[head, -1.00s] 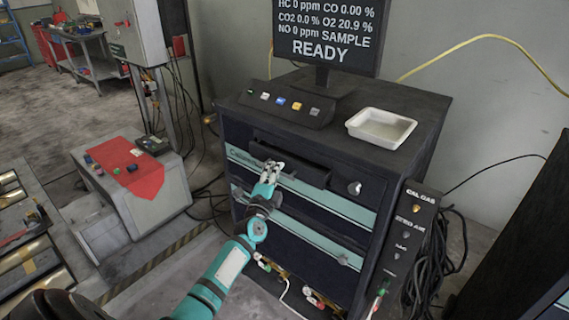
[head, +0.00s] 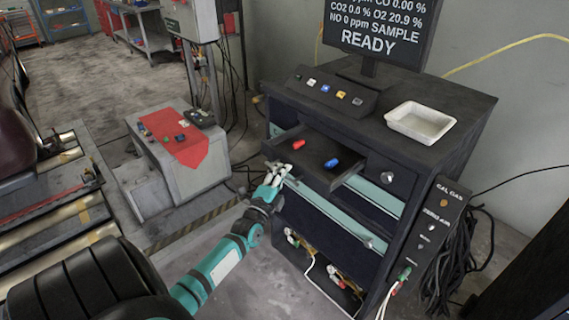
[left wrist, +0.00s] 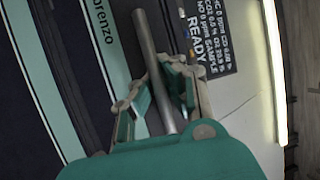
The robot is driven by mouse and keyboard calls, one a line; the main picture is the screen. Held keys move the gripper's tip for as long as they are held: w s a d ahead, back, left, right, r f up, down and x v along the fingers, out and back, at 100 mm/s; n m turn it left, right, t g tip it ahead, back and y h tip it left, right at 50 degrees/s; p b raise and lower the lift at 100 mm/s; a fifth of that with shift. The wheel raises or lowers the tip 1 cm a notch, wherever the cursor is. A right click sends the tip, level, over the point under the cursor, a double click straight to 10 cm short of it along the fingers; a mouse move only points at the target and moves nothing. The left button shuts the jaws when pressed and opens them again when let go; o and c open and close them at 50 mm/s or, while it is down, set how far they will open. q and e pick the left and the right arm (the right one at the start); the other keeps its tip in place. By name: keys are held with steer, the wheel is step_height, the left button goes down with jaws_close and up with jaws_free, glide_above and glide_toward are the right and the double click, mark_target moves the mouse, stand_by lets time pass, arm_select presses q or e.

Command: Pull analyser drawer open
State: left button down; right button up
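The analyser cabinet (head: 283,108) is dark with teal stripes. Its top drawer (head: 318,175) stands pulled out in the head view, with a red item (head: 298,144) and a blue item (head: 331,163) inside. My left gripper (head: 275,172) is at the drawer's front left corner. In the left wrist view, its two fingers (left wrist: 164,92) lie on either side of a grey bar handle (left wrist: 150,55) and appear closed on it. The exact contact is partly hidden by the fingers. My right gripper is in neither view.
A white tray (head: 420,122) and a button panel (head: 327,92) sit on the cabinet top, under a READY screen (head: 372,38). A grey box with a red cloth (head: 187,150) stands left. Cables and a CAL GAS panel (head: 438,222) are at the right.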

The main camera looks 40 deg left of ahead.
arm_select(q)
steer(key=shift+d+f, duration=0.15)
steer(key=shift+f, duration=0.2)
steer(key=c, duration=1.6)
jaws_free()
steer(key=shift+w+r, duration=0.1)
steer(key=shift+c, duration=0.2)
steer(key=v, duration=1.2)
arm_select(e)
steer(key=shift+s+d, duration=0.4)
arm_select(q)
steer(key=shift+r, duration=0.1)
